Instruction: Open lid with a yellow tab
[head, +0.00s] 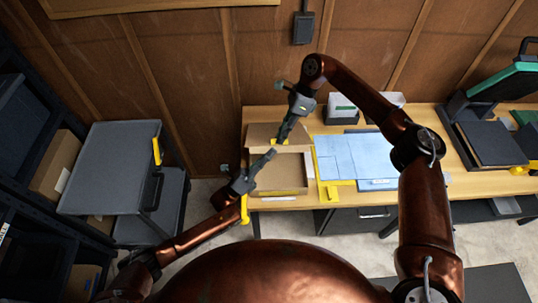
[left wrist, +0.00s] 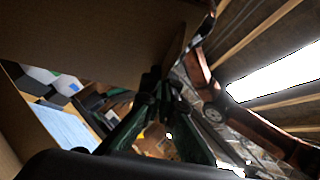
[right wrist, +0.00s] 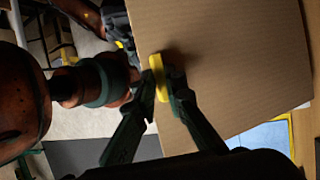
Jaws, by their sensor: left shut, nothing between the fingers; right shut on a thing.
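A cardboard box (head: 303,186) stands on the wooden bench, and its inside shows in the head view. Its brown lid (head: 259,133) is raised at the box's back side; its exact tilt is hard to tell. The lid fills much of the right wrist view (right wrist: 225,60). My right gripper (right wrist: 160,85) is shut on the yellow tab (right wrist: 158,76) at the lid's edge; the tab also shows in the head view (head: 281,142). My left gripper (head: 271,154) is shut and empty over the box, close to the lid. Cardboard (left wrist: 90,30) looms beside its fingers in the left wrist view.
Blue sheets (head: 348,155) on a yellow-edged mat lie right of the box. A grey bin (head: 340,110) stands behind them. A grey cart (head: 110,165) with a yellow handle piece is at left. A dark machine (head: 488,140) stands at the bench's right end.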

